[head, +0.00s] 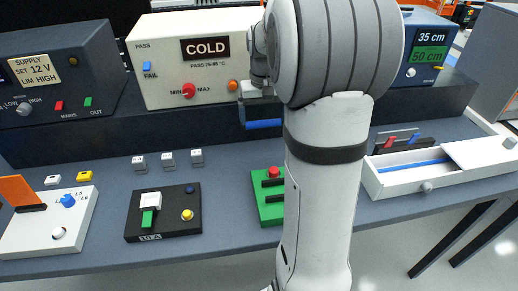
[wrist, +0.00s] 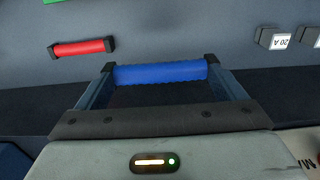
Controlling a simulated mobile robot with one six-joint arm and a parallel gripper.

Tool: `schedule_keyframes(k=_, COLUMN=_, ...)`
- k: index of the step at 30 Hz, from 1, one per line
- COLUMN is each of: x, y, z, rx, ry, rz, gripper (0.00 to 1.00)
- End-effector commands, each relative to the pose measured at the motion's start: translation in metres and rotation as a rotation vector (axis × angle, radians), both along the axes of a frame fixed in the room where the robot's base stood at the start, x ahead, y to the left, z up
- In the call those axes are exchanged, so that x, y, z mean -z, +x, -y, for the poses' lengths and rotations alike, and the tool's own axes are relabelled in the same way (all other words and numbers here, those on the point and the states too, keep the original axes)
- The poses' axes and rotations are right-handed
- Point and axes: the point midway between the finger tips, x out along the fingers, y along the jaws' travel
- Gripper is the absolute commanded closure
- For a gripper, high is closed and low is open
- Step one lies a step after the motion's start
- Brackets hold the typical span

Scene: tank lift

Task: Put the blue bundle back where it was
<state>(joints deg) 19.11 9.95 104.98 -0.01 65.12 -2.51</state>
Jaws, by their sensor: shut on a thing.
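The blue bundle (wrist: 160,73) lies crosswise between the fingertips of my gripper (wrist: 161,74) in the wrist view. My gripper is shut on it at both ends. In the head view the blue bundle (head: 264,124) shows below my gripper (head: 263,120), in front of the dark raised ledge at the back of the bench. My arm hides part of the area to its right. I cannot tell whether the bundle touches the surface below.
A red bundle (wrist: 82,48) lies apart, left of my gripper in the wrist view. Small grey blocks (head: 168,158) stand left of it in the head view. The COLD box (head: 160,88) stands behind. A partly open white drawer (head: 385,188) is at right, with something blue inside.

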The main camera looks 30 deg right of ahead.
Motion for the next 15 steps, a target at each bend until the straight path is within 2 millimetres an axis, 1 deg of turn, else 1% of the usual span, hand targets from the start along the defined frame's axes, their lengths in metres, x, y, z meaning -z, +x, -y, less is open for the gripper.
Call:
schedule_keyframes(k=1, x=0.016, y=0.000, z=-0.001, rx=-0.002, ry=0.002, rz=-0.006, gripper=0.37)
schedule_keyframes(k=3, x=0.033, y=0.000, z=-0.001, rx=-0.003, ry=0.001, rz=-0.005, gripper=0.37)
schedule_keyframes(k=6, x=0.053, y=0.000, z=-0.002, rx=-0.004, ry=0.001, rz=-0.005, gripper=0.37)
schedule_keyframes(k=9, x=0.065, y=0.001, z=-0.002, rx=-0.004, ry=0.000, rz=-0.001, gripper=0.37)
schedule_keyframes(k=13, x=0.074, y=0.001, z=-0.002, rx=-0.005, ry=0.001, rz=-0.002, gripper=0.37)
schedule_keyframes(k=15, x=0.084, y=0.000, z=-0.002, rx=-0.005, ry=0.001, rz=-0.002, gripper=0.37)
